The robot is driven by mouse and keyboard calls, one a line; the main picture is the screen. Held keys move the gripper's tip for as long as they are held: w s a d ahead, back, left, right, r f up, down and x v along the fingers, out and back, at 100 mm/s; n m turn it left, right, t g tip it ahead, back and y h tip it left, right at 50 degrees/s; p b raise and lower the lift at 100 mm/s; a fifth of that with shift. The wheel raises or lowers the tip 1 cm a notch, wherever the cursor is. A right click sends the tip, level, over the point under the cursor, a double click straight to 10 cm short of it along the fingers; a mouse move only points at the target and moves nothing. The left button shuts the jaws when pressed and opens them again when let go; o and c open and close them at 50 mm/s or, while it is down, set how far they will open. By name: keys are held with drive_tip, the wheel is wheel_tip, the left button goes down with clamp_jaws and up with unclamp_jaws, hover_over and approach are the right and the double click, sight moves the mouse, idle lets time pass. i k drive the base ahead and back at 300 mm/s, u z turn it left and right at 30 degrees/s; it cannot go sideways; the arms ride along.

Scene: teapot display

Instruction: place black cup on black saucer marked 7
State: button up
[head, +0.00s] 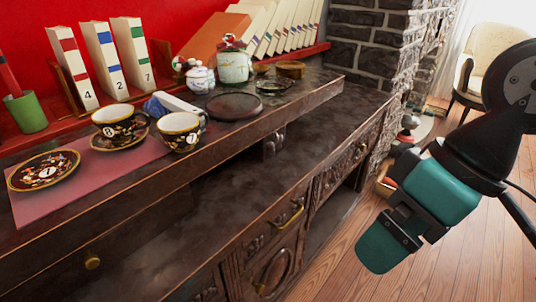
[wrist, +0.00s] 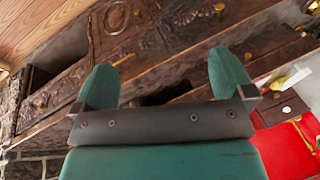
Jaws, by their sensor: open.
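The black cup marked 7 (head: 180,132) stands upright at the front edge of the upper shelf, on or beside the pink mat's right end, with a gold rim. The black saucer marked 7 (head: 44,171) lies flat and empty on the pink mat at the far left. A second black cup, marked 8 (head: 113,122), stands on its own black saucer (head: 135,138) between them. My gripper (head: 381,247) hangs over the floor to the right, well away from the cups. In the wrist view its two teal fingers (wrist: 165,86) are apart with nothing between them.
Numbered books (head: 103,60) stand behind the cups, beside a green pencil cup (head: 27,113). A dark round plate (head: 235,106), a white teapot (head: 201,80) and a green-white jar (head: 234,66) stand farther right. The lower cabinet top (head: 230,190) is clear. A brick pillar rises behind.

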sight(56, 169)
drive_tip(key=u, duration=0.65)
drive_tip(key=i, duration=0.3)
drive_tip(key=u, duration=1.4)
